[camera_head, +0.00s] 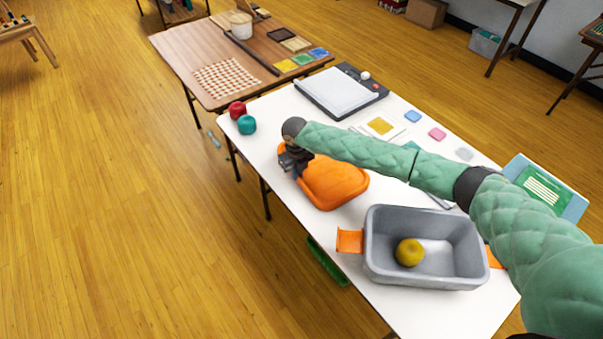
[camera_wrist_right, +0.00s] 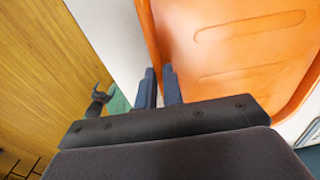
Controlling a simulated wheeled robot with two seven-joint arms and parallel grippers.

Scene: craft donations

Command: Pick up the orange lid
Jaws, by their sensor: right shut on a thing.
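The orange lid (camera_head: 335,183) is a wide, shallow piece with rounded corners, over the middle of the white table. My right gripper (camera_head: 291,165) is at its far left edge, shut on its rim. In the right wrist view, the lid (camera_wrist_right: 235,50) fills the upper right, with its edge between the two fingers (camera_wrist_right: 160,80). I cannot tell whether the lid touches the table. A dark claw-like end with green behind it, apparently my left gripper (camera_wrist_right: 98,100), shows small in the wrist view; its jaws are unclear.
A grey bin (camera_head: 385,273) with orange handles holds a yellow ball (camera_head: 409,252) nearer me. Red (camera_head: 237,110) and teal (camera_head: 247,125) balls sit at the far left edge of the white table (camera_head: 290,110). A paper trimmer (camera_head: 340,92) lies behind. A wooden table (camera_head: 190,60) stands beyond.

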